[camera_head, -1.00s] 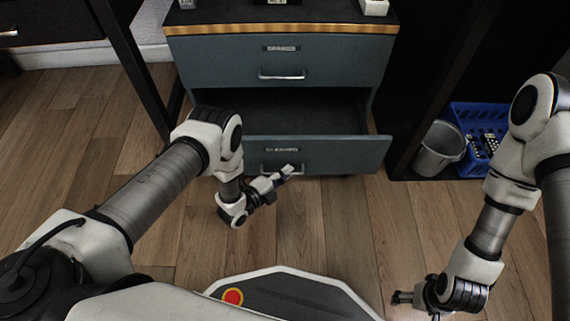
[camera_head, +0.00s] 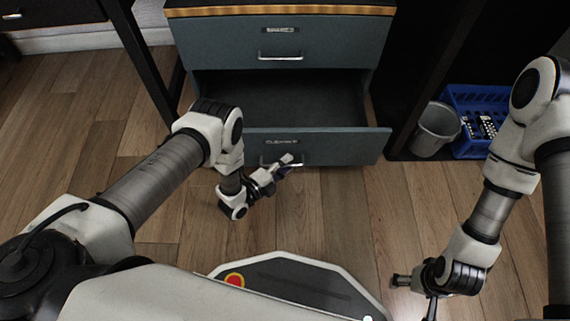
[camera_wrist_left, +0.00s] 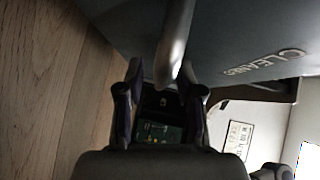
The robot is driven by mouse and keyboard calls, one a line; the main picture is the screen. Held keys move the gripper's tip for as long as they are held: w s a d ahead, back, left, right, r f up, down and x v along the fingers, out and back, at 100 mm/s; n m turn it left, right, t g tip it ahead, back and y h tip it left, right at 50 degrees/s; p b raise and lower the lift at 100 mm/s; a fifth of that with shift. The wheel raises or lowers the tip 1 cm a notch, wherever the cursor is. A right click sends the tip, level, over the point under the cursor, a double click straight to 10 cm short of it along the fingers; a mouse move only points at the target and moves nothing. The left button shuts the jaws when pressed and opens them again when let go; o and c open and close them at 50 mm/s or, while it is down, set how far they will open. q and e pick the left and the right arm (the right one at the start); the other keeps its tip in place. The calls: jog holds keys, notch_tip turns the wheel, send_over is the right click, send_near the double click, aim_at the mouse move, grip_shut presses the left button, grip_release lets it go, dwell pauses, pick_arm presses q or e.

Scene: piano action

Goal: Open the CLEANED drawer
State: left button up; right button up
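The CLEANED drawer (camera_head: 345,148) is the lower drawer of a blue-grey cabinet. It stands pulled well out, and its dark, empty-looking inside shows. Its label also shows in the left wrist view (camera_wrist_left: 265,65). My left gripper (camera_head: 287,162) is at the front of this drawer. In the left wrist view, the metal handle (camera_wrist_left: 174,42) runs between the two fingers of my left gripper (camera_wrist_left: 160,68), close against the right finger.
The upper drawer (camera_head: 340,40) is shut. A grey bin (camera_head: 435,130) and a blue basket (camera_head: 470,148) with items stand right of the cabinet. Dark table legs (camera_head: 140,65) flank it. The wooden floor before the drawer is clear.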

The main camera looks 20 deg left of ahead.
pick_arm(q)
jog(key=v, duration=1.2)
jog(key=w+d+r+n+y+p, duration=0.1)
jog(key=w+r+p, duration=0.1)
jog(key=w+r, duration=0.35)
jog(key=w+r+n+y+p, duration=0.1)
jog(key=w+r, duration=0.1)
jog(key=r, duration=0.6)
jog(key=s+a+f+n+g+y, duration=0.25)
jog(key=s+n+g, duration=0.45)
jog(key=s+n, duration=0.45)
jog(key=s+a+f+n+g+y, duration=0.2)
jog(key=s+a+n+g+y, duration=0.2)
jog(key=s+n+g, duration=0.7)
notch_tip(320, 180, up, 38)
jog(key=s+m+t+p, duration=0.2)
jog(key=t+p, duration=0.1)
jog(key=p, duration=3.5)
jog(key=shift+s+t+p, duration=0.3)
jog(key=shift+s+t, duration=0.1)
